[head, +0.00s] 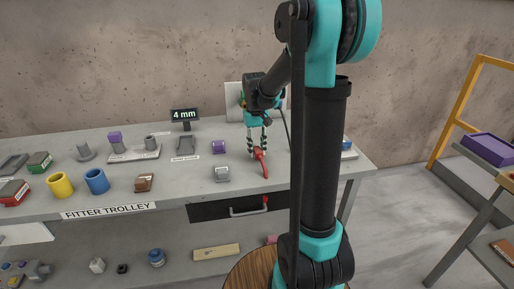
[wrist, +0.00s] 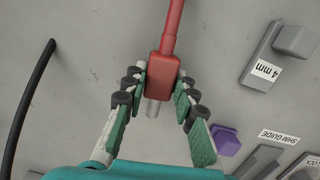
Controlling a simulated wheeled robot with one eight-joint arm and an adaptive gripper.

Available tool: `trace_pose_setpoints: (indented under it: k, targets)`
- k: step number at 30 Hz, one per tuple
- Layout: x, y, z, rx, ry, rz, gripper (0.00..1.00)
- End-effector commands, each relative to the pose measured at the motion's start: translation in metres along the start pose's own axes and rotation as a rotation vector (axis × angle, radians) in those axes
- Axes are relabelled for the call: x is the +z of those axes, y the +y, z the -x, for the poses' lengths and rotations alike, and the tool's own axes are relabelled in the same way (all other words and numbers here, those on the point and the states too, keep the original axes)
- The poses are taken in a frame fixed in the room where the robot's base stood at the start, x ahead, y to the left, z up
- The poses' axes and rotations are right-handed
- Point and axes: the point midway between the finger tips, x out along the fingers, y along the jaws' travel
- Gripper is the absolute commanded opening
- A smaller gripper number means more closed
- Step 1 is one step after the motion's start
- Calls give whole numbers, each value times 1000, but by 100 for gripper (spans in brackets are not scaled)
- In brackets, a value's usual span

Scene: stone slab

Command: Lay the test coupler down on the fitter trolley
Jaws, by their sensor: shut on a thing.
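The test coupler, a red block with a red rod and a short silver stub (wrist: 165,72), is between the fingers of my gripper (wrist: 160,90) in the wrist view. My gripper is shut on the red block, with green pads on both sides. In the head view the red piece (head: 261,160) hangs below my gripper (head: 257,146), low over the right part of the fitter trolley (head: 200,205). I cannot tell whether it touches the grey top.
A purple block (head: 220,147) and a grey piece (head: 222,173) stand left of the coupler. A display reading 4 mm (head: 185,115) stands at the back. A black cable (wrist: 34,100) curves at the left of the wrist view.

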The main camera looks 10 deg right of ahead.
Motion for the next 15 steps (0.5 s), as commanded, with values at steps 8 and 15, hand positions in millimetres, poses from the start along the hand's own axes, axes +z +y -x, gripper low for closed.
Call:
trace_pose_setpoints:
  k: [8, 15]
  targets:
    - [0, 0, 0, 0, 0, 0, 0]
    - [0, 0, -4, 0, 0, 0, 0]
